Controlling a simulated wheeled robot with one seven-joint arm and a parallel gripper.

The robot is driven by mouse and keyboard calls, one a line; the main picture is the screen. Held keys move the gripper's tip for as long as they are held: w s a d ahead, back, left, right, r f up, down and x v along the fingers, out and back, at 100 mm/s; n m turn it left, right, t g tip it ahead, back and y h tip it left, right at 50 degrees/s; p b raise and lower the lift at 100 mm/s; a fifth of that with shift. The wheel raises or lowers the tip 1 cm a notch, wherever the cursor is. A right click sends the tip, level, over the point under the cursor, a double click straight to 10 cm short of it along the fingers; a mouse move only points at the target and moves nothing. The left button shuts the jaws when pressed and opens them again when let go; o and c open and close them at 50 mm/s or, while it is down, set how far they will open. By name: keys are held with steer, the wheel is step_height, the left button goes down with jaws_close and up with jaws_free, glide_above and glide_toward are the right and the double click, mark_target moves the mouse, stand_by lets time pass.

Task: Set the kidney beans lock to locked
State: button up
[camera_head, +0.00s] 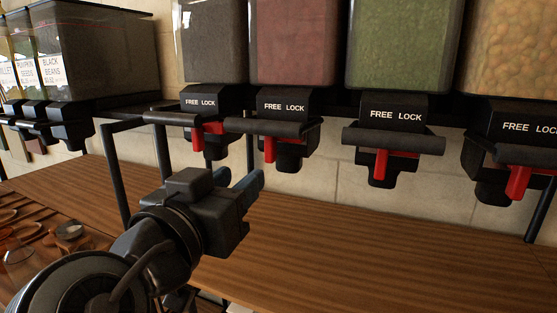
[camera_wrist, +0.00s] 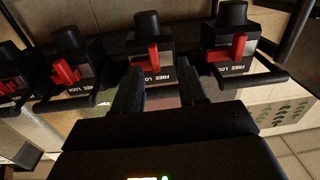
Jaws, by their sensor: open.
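The dark red bin (camera_head: 293,45), which looks like the kidney beans, hangs second from left in the near row; its name label is not visible. Its black dispenser head carries a FREE LOCK plate (camera_head: 281,106). Its red lever (camera_head: 269,148) hangs down under the FREE side. In the wrist view, which is upside down, this lever (camera_wrist: 153,56) is in the middle. My gripper (camera_head: 238,181) is open and empty, below and in front of the dispensers. In the wrist view, its fingers (camera_wrist: 161,78) point toward the middle dispenser, with no visible contact.
A dark grey bin (camera_head: 211,40) on the left and a green bin (camera_head: 404,45) on the right have similar red levers and black bars. A yellowish bin (camera_head: 510,50) is farther right. Black posts (camera_head: 115,180) hold the rack. The wooden counter (camera_head: 340,240) below is mostly clear.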

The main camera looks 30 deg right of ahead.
mark_target(268, 152)
steer(key=shift+m+g+h, duration=0.3)
steer(key=shift+m+g, duration=0.1)
steer(key=shift+m, duration=0.2)
steer(key=shift+s+d+r+p+x, duration=0.1)
steer(key=shift+r+p+x, duration=0.15)
steer(key=shift+x, duration=0.95)
steer(key=shift+s+d+r+p+x, duration=0.1)
steer(key=shift+r+p+x, duration=0.15)
steer(key=shift+x, duration=1)
steer(key=shift+s+r+p+x, duration=0.15)
steer(key=shift+r+x, duration=0.2)
steer(key=shift+x, duration=0.85)
steer(key=shift+c, duration=0.4)
jaws_close()
